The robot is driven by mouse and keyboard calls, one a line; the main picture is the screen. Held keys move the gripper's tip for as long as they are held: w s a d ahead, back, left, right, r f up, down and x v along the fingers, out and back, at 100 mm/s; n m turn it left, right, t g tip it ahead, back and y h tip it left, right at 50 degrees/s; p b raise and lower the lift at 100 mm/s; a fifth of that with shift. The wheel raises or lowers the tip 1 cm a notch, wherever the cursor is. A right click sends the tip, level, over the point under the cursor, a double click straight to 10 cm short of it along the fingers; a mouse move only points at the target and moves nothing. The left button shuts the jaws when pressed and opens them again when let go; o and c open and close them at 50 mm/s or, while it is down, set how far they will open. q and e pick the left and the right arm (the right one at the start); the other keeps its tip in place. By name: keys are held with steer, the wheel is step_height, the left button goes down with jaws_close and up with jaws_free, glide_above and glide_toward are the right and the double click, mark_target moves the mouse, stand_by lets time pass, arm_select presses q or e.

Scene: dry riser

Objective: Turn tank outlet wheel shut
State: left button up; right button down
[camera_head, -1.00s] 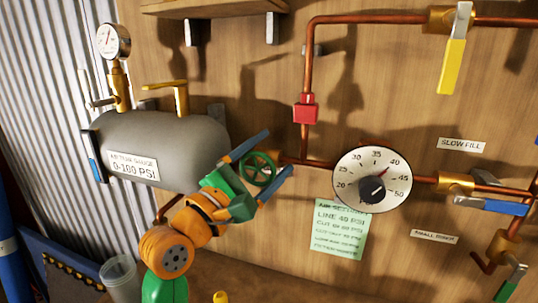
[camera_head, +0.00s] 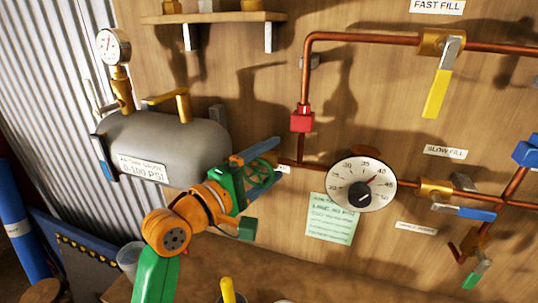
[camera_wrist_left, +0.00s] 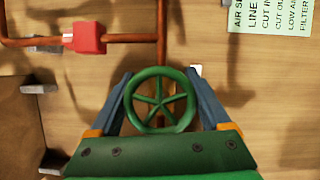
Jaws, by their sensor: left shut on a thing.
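The green tank outlet wheel (camera_head: 262,172) sits on the copper pipe just right of the grey air tank (camera_head: 165,145). In the left wrist view the spoked wheel (camera_wrist_left: 160,98) lies face-on between my two blue fingers. My left gripper (camera_head: 268,163) is shut on the wheel, its fingers at opposite sides of the rim. It also shows in the left wrist view (camera_wrist_left: 160,85). Part of the wheel is hidden behind the gripper in the head view. My right gripper is not in view.
A round dial (camera_head: 362,185) and a green notice (camera_head: 331,218) are right of the wheel. A red fitting (camera_head: 302,118) sits on the pipe above. A yellow-handled valve (camera_head: 436,92) and a blue-handled valve (camera_head: 478,213) are further right. A clear cup (camera_head: 130,257) stands lower left.

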mark_target(254, 174)
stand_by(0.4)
arm_select(q)
steer(key=o, duration=1.2)
steer(key=b+v, duration=0.2)
steer(key=v, duration=0.4)
steer(key=shift+s+a+f, duration=0.15)
steer(key=shift+s+a, duration=0.25)
steer(key=shift+s, duration=0.05)
steer(key=shift+w, duration=0.1)
